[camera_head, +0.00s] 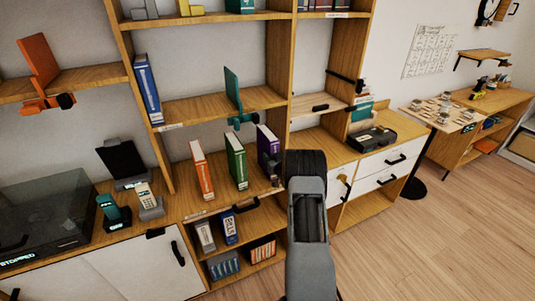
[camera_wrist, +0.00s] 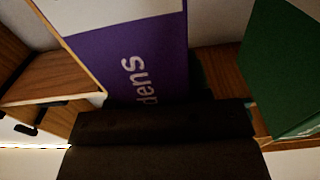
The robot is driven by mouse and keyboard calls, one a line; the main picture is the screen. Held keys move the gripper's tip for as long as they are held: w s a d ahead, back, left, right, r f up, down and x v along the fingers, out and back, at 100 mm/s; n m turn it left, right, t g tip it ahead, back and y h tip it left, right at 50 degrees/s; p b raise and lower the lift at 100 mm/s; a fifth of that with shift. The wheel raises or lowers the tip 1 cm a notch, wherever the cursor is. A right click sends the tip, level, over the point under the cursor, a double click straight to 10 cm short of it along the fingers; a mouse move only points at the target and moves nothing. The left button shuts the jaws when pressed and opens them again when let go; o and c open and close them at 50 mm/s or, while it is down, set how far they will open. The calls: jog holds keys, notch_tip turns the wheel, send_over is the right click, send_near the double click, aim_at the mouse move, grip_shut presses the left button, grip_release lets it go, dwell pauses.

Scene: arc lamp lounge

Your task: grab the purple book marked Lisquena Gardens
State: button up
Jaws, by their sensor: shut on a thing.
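The purple book (camera_head: 268,146) stands upright on the middle shelf in the head view, to the right of the green book. In the wrist view the purple book (camera_wrist: 150,62) fills the upper middle, with white letters "dens" on its purple band and a pale part above. My gripper (camera_wrist: 165,122) is dark, at the bottom of the wrist view, shut on the purple book. The book's lower part is hidden behind it. In the head view my arm covers the space just right of the book, and the fingertips are hard to make out.
A green book (camera_head: 237,161) stands just left of the purple one, with an orange book (camera_head: 201,170) farther left; the green book (camera_wrist: 288,70) is close on the right in the wrist view. A wooden shelf divider (camera_wrist: 60,75) is on the left there. A black case (camera_head: 371,139) lies on the right cabinet.

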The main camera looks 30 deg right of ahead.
jog(key=c, duration=0.4)
jog(key=shift+r, duration=0.15)
grip_shut()
jog(key=shift+r, duration=0.15)
